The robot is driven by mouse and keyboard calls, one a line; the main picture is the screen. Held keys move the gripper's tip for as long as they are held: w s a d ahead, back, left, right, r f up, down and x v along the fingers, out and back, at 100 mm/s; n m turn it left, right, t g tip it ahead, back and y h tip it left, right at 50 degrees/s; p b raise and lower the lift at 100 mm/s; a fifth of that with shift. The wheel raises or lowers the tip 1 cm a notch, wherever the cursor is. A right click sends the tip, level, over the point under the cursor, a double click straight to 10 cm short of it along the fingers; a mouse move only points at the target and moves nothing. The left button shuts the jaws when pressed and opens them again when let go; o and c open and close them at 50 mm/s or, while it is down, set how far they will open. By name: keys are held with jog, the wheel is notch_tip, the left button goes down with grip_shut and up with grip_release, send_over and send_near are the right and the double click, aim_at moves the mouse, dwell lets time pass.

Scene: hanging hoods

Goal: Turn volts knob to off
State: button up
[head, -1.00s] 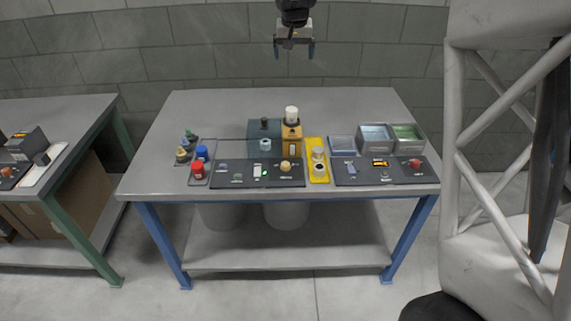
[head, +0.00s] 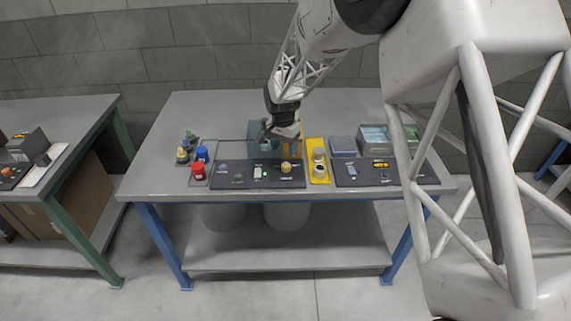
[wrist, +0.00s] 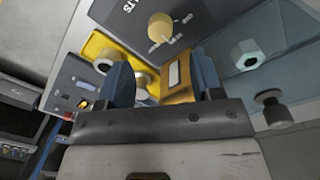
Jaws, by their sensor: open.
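The volts knob is a round beige knob (wrist: 160,27) on a grey panel in the wrist view, with "LTS" lettering beside it. Small marks surround it, too small to read. In the head view the beige knob (head: 286,168) sits at the right of the left dark panel (head: 232,181). My gripper (wrist: 163,80) is open, its two blue-grey fingers spread apart and clear of the knob. An orange box (wrist: 178,72) shows between and beyond the fingers. In the head view my gripper (head: 283,134) is above the back of the table, behind the knob.
A yellow plate (head: 318,178) with round fittings stands right of the knob. A teal box (wrist: 290,85) with a black knob is close to my gripper. Red (head: 198,170) and blue (head: 202,154) knobs are at left. A second dark panel (head: 345,180) is at right.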

aim_at(286, 165)
dwell(0.3)
jog(key=shift+s+d+f, duration=0.1)
jog(key=shift+d+f, duration=0.05)
jog(key=shift+f, duration=3.7)
jog(key=c, duration=0.9)
